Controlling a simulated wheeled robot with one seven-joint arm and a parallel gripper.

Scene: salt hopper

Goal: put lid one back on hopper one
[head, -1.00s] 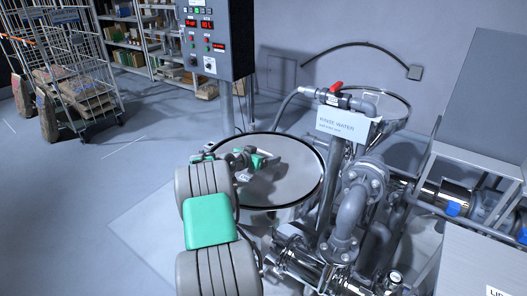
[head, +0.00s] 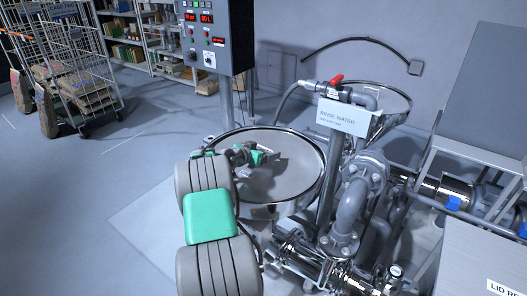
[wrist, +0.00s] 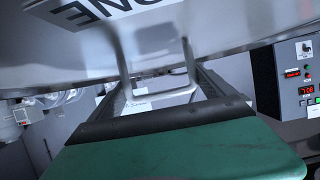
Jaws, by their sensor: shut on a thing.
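Lid one (head: 285,182) is a round, shiny steel disc at the top of hopper one (head: 292,210), in the middle of the head view. My gripper (head: 247,156) is over the disc's left part. In the wrist view, my gripper is shut on the lid's bent-bar handle (wrist: 160,95). The lid's steel face (wrist: 200,30) fills the top there, with a white label (wrist: 92,12) reading "ONE" upside down. Most of the hopper's body is hidden by my arm and the pipes. I cannot tell whether the lid touches the hopper rim all round.
A rinse water pipe with a sign (head: 342,117) and red valve handle stands close right of the hopper. A second hopper (head: 385,97) is behind it. A control panel (head: 205,35) is at the back. A steel table (head: 480,260) is at front right.

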